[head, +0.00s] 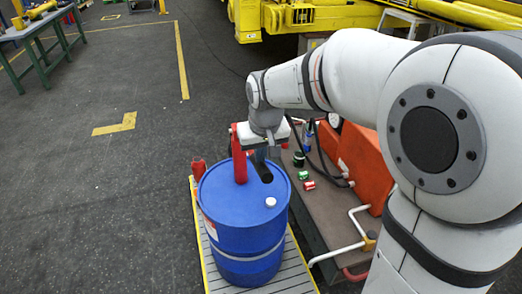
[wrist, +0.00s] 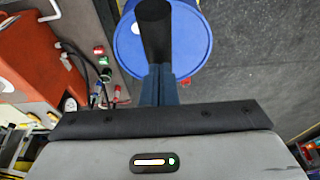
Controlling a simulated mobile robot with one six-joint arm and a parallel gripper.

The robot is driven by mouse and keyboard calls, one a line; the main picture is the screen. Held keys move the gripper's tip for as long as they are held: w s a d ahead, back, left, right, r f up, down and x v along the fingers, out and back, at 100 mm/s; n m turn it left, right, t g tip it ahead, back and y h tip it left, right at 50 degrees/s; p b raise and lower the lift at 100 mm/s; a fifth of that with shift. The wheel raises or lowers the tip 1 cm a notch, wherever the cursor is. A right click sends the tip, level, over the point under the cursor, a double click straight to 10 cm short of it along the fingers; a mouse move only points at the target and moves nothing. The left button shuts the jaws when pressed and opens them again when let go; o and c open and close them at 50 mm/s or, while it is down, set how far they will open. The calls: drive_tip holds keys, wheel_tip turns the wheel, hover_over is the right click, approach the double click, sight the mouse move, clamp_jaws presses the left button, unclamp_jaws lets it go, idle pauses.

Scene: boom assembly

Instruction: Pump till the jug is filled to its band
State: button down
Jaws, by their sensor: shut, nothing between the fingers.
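A blue drum (head: 245,225) stands upright on a slatted pallet, with a red pump column (head: 238,155) rising from its lid. A black bar (head: 263,170), seemingly the pump's handle grip, sticks out above the lid and shows in the wrist view (wrist: 155,30). My gripper (head: 262,150) is over the drum beside the column. In the wrist view its fingers (wrist: 160,72) are together, right at the bar; I cannot tell whether they touch it. A red object (head: 198,170) shows partly behind the drum's left edge. I cannot make out a jug or its band.
The pallet (head: 290,275) has a yellow edge. To its right, a brown platform (head: 322,205) carries an orange unit (head: 362,160), white pipes and small red and green cans (head: 306,180). A green workbench (head: 40,45) stands far left. The floor on the left is clear.

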drive_tip(key=s+d+f+b+x, duration=0.1)
drive_tip(key=s+b+x, duration=0.2)
drive_tip(key=b+x, duration=0.8)
drive_tip(key=w+p+v, duration=0.2)
drive_tip(key=p+v, duration=0.6)
drive_tip(key=v, duration=0.1)
drive_tip(key=w+a+r+p+v, duration=0.1)
drive_tip(key=w+p+v, duration=0.1)
drive_tip(key=p+v, duration=0.6)
drive_tip(key=shift+w+a+r, duration=0.15)
drive_tip(key=shift+a+r, duration=0.05)
drive_tip(key=shift+r, duration=0.35)
idle(0.4)
drive_tip(key=s+d+m, duration=0.1)
drive_tip(key=s+d, duration=0.6)
drive_tip(key=s, duration=0.2)
drive_tip(key=s+d+f+m, duration=0.1)
drive_tip(key=s+d+m, duration=0.1)
drive_tip(key=s+d, duration=0.5)
drive_tip(key=s, duration=0.3)
drive_tip(key=shift+f+t+h, duration=0.25)
drive_tip(key=shift+t+h, duration=0.05)
drive_tip(key=shift+h, duration=0.1)
drive_tip(key=shift+d, duration=0.15)
